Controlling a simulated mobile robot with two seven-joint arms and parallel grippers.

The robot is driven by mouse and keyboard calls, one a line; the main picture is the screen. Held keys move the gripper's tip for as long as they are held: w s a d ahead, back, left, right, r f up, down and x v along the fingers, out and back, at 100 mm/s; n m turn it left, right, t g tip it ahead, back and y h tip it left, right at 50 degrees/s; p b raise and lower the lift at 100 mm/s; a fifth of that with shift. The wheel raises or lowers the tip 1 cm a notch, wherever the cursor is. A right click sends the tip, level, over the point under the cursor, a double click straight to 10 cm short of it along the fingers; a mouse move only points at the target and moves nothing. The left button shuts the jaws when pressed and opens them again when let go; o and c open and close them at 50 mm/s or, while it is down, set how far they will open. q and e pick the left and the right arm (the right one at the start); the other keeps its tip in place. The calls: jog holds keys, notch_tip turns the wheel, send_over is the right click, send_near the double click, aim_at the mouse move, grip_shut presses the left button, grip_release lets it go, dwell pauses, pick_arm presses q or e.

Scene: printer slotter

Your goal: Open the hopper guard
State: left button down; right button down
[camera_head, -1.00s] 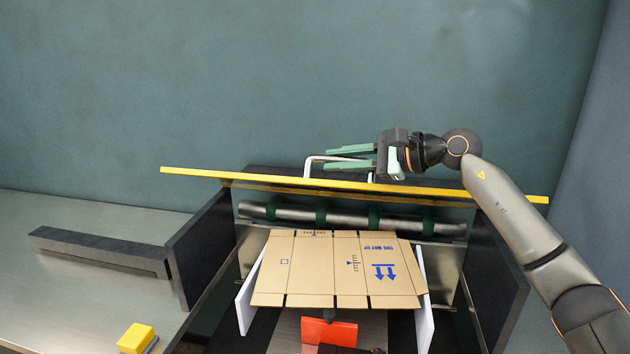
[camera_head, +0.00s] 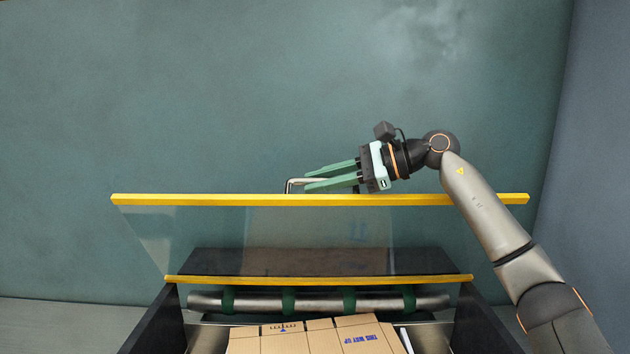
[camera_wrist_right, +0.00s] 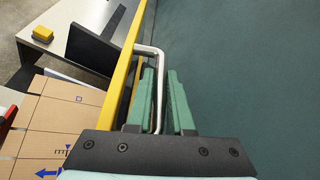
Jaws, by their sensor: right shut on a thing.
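The hopper guard (camera_head: 300,228) is a clear panel with yellow top and bottom edges. It stands raised and tilted above the hopper in the head view. A metal bar handle (camera_head: 290,184) is fixed along its top yellow edge. My right gripper (camera_head: 308,178) is at the handle, with its green fingers either side of the bar. In the right wrist view the handle (camera_wrist_right: 158,75) runs between the two fingertips (camera_wrist_right: 162,78), and the yellow edge (camera_wrist_right: 124,80) lies just left of them. My left gripper is not in view.
Below the guard is a roller (camera_head: 330,301) with green bands, between dark side walls (camera_head: 480,325). Flat printed cardboard (camera_head: 300,340) lies in front of it. A yellow block (camera_wrist_right: 42,33) sits on the bench. The wall behind is bare.

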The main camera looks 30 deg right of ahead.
jog(key=shift+w+d+f, duration=0.15)
jog(key=c, duration=0.8)
grip_release()
jog(key=b+v, duration=0.1)
jog(key=v, duration=1.1)
jog(key=shift+d+r+b, duration=0.2)
jog(key=shift+r+b, duration=0.05)
jog(key=shift+b, duration=0.15)
